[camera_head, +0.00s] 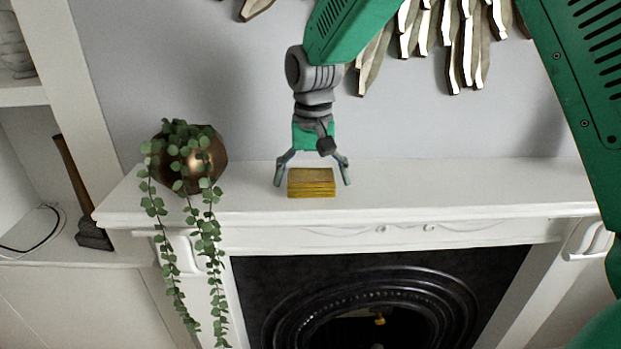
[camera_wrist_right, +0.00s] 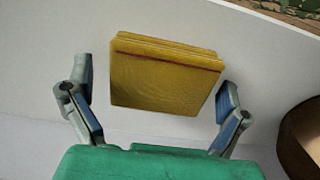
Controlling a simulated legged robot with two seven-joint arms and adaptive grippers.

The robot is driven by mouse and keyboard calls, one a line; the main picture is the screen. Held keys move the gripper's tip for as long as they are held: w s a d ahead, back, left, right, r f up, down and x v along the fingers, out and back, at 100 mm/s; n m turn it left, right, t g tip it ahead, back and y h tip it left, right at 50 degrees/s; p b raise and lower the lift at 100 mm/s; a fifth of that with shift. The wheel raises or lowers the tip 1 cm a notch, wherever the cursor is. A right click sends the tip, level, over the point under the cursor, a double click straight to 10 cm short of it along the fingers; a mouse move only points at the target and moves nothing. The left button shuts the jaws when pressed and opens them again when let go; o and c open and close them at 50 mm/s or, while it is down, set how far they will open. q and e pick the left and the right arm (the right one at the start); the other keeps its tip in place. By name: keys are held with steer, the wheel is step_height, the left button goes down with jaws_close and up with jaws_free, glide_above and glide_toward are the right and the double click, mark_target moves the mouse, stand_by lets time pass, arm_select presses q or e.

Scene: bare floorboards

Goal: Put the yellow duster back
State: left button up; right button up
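The yellow duster (camera_head: 312,183) is a folded, flat-topped stack of yellow cloth with a thin red line along its edge. It lies on the white mantelpiece shelf above the fireplace. My right gripper (camera_head: 312,182) points down over it, open, with one finger on each side of the duster. In the right wrist view the duster (camera_wrist_right: 163,82) sits between the open fingers of the gripper (camera_wrist_right: 157,78), with a gap showing on both sides. My left gripper is not in view.
A copper pot (camera_head: 205,160) with a trailing plant stands at the left end of the mantelpiece (camera_head: 450,190); the shelf right of the duster is clear. A wooden-handled tool (camera_head: 80,200) leans at the left. A feather-like wall decoration (camera_head: 455,45) hangs above.

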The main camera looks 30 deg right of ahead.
mark_target(311, 175)
steer(key=shift+w+a+r, duration=0.1)
steer(key=shift+a+r, duration=0.05)
steer(key=shift+r, duration=0.2)
step_height(311, 175, up, 12)
steer(key=b, duration=0.1)
steer(key=shift+f, duration=0.2)
stand_by(0.5)
